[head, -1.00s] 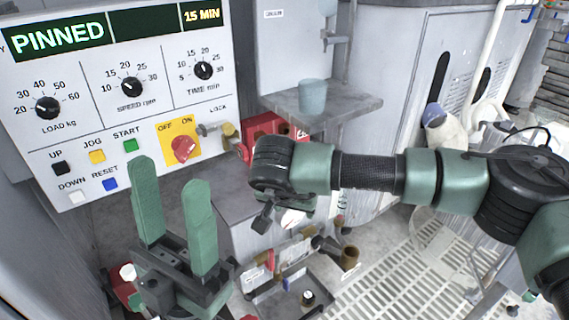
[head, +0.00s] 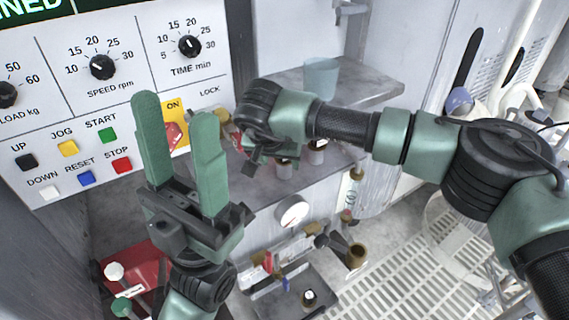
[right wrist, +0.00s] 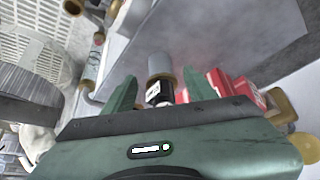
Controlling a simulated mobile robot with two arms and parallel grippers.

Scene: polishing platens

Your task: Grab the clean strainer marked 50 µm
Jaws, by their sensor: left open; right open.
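One pale cylinder (right wrist: 159,64) with a brownish collar and a black, white-labelled part shows in the right wrist view, ahead of and between the fingers. I cannot read 50 µm on any of them or tell which is a strainer. My right gripper (right wrist: 160,88) is open and empty; in the head view its own wrist mostly hides it. My left gripper (head: 176,108) is open, empty and points up before the control panel.
A red block with white labels (right wrist: 240,98) is close to the right finger in the right wrist view. A translucent cup (head: 320,78) stands on the upper shelf (head: 375,88). A gauge (head: 292,212) and a tray (head: 300,295) with small parts are below the ledge.

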